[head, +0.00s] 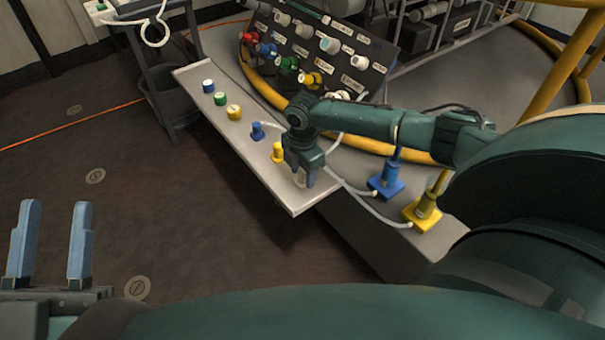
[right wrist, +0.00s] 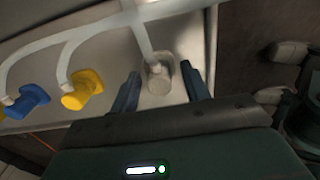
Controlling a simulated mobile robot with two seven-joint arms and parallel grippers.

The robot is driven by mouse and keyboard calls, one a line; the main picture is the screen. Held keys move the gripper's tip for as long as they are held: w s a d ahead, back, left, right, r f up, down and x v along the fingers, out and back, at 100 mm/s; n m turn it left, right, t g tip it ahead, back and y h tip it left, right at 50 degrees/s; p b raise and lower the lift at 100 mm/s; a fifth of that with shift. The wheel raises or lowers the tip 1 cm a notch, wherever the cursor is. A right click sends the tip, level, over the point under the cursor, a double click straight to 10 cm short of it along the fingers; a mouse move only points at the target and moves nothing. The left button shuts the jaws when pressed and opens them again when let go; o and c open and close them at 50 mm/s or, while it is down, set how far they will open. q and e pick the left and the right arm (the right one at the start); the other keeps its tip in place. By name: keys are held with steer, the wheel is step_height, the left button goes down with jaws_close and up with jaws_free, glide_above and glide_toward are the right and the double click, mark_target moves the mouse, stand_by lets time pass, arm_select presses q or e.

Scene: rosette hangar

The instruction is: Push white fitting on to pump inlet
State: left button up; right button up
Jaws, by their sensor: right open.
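The white fitting (right wrist: 158,80) sits on the grey shelf (head: 244,140), with a pale hose running from it. My right gripper (head: 304,180) reaches down over it. In the right wrist view, its two blue fingers stand apart, one on each side of the fitting, with gaps showing. In the head view the gripper mostly hides the fitting. The dark tilted panel (head: 300,52) carries coloured and white ports with labels too small to read, so I cannot tell which is the pump inlet. My left gripper (head: 54,240) is open and empty at lower left, above the floor.
A blue fitting (head: 257,131) and a yellow fitting (head: 278,152) stand beside my right gripper. Blue, green and yellow caps (head: 235,112) lie further along the shelf. Hoses run to a blue base (head: 386,187) and a yellow base (head: 422,217). A yellow rail (head: 262,86) curves behind.

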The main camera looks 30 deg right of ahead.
arm_select(q)
steer(key=shift+r+p, duration=0.5)
arm_select(e)
steer(key=shift+c, duration=0.6)
jaws_close()
arm_select(q)
steer(key=shift+f, duration=0.15)
arm_select(e)
steer(key=shift+r+p, duration=1.55)
steer(key=shift+p, duration=0.1)
arm_select(q)
steer(key=shift+s+a+f+n+g+y+p, duration=0.1)
steer(key=shift+s+f+n+g+y+p, duration=0.2)
steer(key=shift+f+y+p, duration=0.45)
steer(key=shift+s+a+f+n+g+y+p, duration=0.15)
steer(key=shift+f+n+g+y+p, duration=0.3)
steer(key=shift+f, duration=0.55)
steer(key=shift+s+f+n+g+y+p, duration=0.15)
steer(key=shift+s+f+g+y+p, duration=0.2)
steer(key=shift+f+y, duration=0.45)
arm_select(e)
steer(key=shift+r, duration=1.45)
arm_select(q)
steer(key=shift+w+f, duration=0.15)
